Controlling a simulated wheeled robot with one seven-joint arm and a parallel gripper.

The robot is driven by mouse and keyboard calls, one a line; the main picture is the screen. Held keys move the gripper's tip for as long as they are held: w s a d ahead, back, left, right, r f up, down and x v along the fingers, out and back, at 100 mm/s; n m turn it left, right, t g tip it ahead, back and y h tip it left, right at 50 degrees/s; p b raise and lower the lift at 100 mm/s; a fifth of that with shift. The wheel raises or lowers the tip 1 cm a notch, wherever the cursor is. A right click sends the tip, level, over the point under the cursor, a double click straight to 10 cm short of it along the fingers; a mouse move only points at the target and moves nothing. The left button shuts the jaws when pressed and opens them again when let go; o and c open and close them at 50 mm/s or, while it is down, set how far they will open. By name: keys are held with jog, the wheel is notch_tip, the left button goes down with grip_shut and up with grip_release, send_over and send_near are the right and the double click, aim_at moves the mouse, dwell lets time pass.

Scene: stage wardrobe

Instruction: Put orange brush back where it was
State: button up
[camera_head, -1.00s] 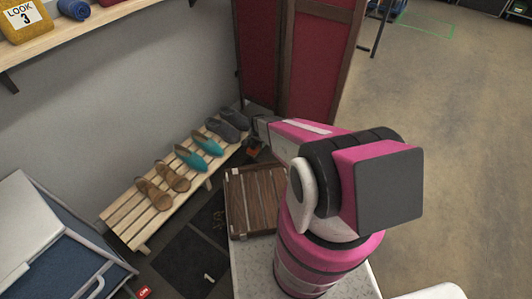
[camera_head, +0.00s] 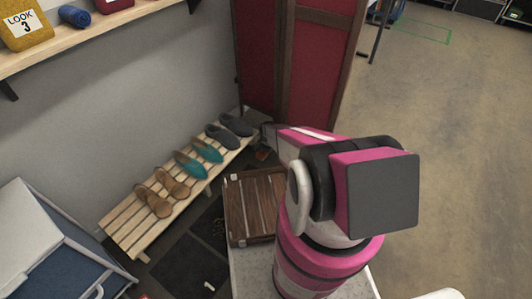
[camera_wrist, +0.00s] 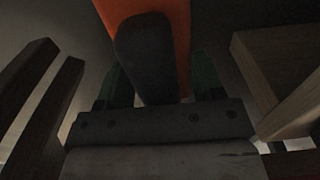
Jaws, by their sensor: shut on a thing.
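The orange brush (camera_wrist: 180,22) fills the top middle of the wrist view, with a dark rounded part in front of it. My gripper (camera_wrist: 150,85) is shut on it, its dark fingers on either side. In the head view, my arm reaches away to the low area between the slatted bench and the red screen. The gripper there is mostly hidden behind my arm, and only a small dull orange patch (camera_head: 262,154) shows below it. The brush's far end is out of view.
A slatted wooden bench (camera_head: 128,228) bears brown, teal and dark grey shoes. A red folding screen (camera_head: 322,60) stands behind my arm. A brown slatted case (camera_head: 250,205) lies beside the bench. A wall shelf (camera_head: 75,38) is at upper left. Open floor (camera_head: 450,130) lies right.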

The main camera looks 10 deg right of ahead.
aim_at(266, 152)
jog(key=shift+w+f, duration=0.1)
jog(key=shift+f, duration=1.9)
jog(key=shift+f, duration=0.25)
jog(key=o, duration=0.9)
jog(key=shift+r, duration=0.15)
jog(key=r, duration=1.2)
jog(key=shift+s+r, duration=0.2)
jog(key=shift+r, duration=0.1)
jog(key=s+r+n, duration=0.3)
jog(key=s+r, duration=0.6)
jog(key=r, duration=0.4)
jog(key=s+r+n, duration=0.3)
jog(key=s+r, duration=0.6)
jog(key=r, duration=0.5)
jog(key=s+a+r+n, duration=0.1)
jog(key=s+r+n, duration=0.2)
jog(key=s+r, duration=0.6)
notch_tip(266, 152, up, 5)
jog(key=shift+f, duration=0.2)
jog(key=shift+a, duration=0.1)
